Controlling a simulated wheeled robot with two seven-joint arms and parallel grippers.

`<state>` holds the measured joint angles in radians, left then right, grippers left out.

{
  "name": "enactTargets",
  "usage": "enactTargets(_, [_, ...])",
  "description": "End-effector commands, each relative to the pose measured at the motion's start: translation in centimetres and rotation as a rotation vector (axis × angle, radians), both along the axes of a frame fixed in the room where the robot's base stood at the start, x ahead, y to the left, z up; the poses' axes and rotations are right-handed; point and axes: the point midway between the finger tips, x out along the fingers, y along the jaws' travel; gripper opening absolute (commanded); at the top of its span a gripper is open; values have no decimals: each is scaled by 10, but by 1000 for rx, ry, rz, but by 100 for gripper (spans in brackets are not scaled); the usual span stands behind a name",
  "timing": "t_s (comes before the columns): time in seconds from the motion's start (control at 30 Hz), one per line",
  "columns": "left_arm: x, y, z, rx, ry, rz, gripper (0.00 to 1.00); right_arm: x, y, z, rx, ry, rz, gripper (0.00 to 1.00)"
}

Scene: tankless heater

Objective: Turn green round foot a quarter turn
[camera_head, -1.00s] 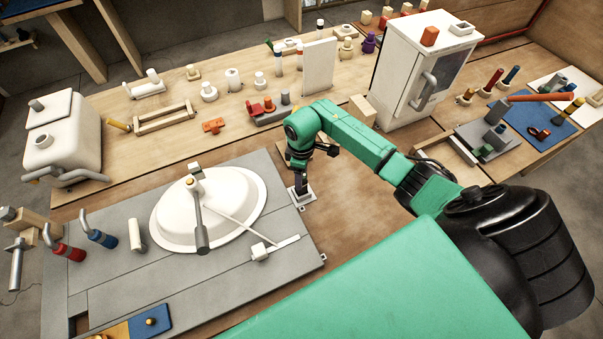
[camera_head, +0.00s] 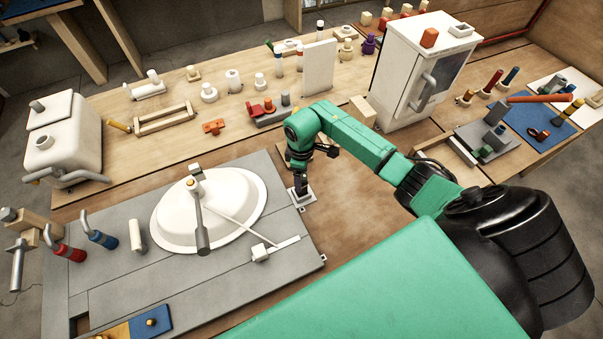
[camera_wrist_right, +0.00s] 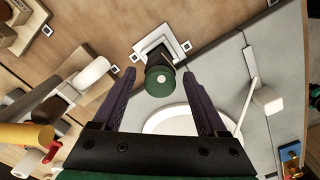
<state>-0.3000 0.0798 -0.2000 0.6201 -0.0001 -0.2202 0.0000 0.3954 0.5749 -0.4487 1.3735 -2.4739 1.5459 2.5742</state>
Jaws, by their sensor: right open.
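The green round foot (camera_wrist_right: 160,80) shows in the right wrist view as a dark green cylinder with a pale dot on its end face. It sits at a dark mount on a white square base plate (camera_wrist_right: 164,45). My right gripper (camera_wrist_right: 159,74) is open, with one dark finger on each side of the foot and a visible gap to both. I cannot tell how deep the fingertips reach. In the head view, the base plate (camera_head: 301,196) lies at the right edge of the grey board, and my right gripper hides the foot. My left gripper is not in view.
A white oval basin (camera_head: 170,225) with a faucet (camera_head: 199,210) lies on the grey board (camera_head: 130,285), left of my right gripper. A white cabinet (camera_head: 402,85) stands behind my right arm. Bare wood lies right of the grey board.

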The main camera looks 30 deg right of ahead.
Motion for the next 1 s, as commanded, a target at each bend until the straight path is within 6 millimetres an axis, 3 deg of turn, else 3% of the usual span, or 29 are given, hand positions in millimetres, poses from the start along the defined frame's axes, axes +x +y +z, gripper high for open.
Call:
enactTargets(0.17, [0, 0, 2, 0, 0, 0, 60, 0, 0, 7, 0, -1, 0, 75])
enactTargets(0.6, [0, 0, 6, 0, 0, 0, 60, 0, -1, 48, -1, -1, 0, 75])
enactTargets(1.0, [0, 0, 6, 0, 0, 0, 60, 0, 0, 50, 0, 0, 0, 75])
